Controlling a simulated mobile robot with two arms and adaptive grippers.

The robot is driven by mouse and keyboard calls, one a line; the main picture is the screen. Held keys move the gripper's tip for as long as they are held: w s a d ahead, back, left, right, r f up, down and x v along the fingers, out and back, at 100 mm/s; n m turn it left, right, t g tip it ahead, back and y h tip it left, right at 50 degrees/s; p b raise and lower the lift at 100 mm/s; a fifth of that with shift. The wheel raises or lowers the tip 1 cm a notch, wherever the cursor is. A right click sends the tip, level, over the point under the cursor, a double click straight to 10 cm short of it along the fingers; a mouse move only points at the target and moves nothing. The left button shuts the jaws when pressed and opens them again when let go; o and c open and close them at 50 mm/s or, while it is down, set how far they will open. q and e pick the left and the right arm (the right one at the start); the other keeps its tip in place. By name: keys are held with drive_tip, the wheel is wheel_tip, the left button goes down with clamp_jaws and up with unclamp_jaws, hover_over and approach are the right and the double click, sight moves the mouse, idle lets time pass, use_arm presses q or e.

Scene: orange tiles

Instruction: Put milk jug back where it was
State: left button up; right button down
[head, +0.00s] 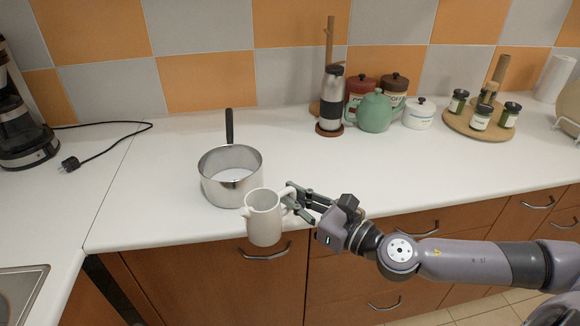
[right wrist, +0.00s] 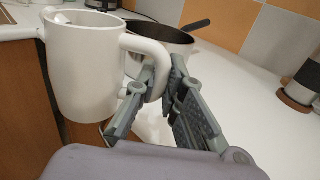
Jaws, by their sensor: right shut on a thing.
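The white milk jug (head: 263,222) is upright in the head view, in front of the saucepan and overlapping the counter's front edge. My right gripper (head: 293,200) comes from the right and is shut on the jug's handle. In the right wrist view the jug (right wrist: 85,65) fills the left side, and the gripper's fingers (right wrist: 160,85) close on its handle. The jug appears held off the counter, beyond its front edge. My left gripper is not in view.
A steel flask (head: 331,98), green teapot (head: 375,112) and white pot (head: 419,114) stand at the back. A round board (head: 462,124) carries small jars. The counter (head: 400,170) right of the saucepan is clear.

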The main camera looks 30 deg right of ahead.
drive_tip(key=s+a+f+m+t+h, duration=0.1)
drive_tip(key=s+a+f+m+h, duration=0.3)
drive_tip(key=s+f+h, duration=0.3)
drive_tip(key=s+f+m, duration=0.1)
drive_tip(key=s, duration=0.3)
drive_tip(key=shift+s+a+t, duration=0.2)
drive_tip(key=shift+s+t, duration=0.05)
drive_tip(key=shift+t, duration=0.05)
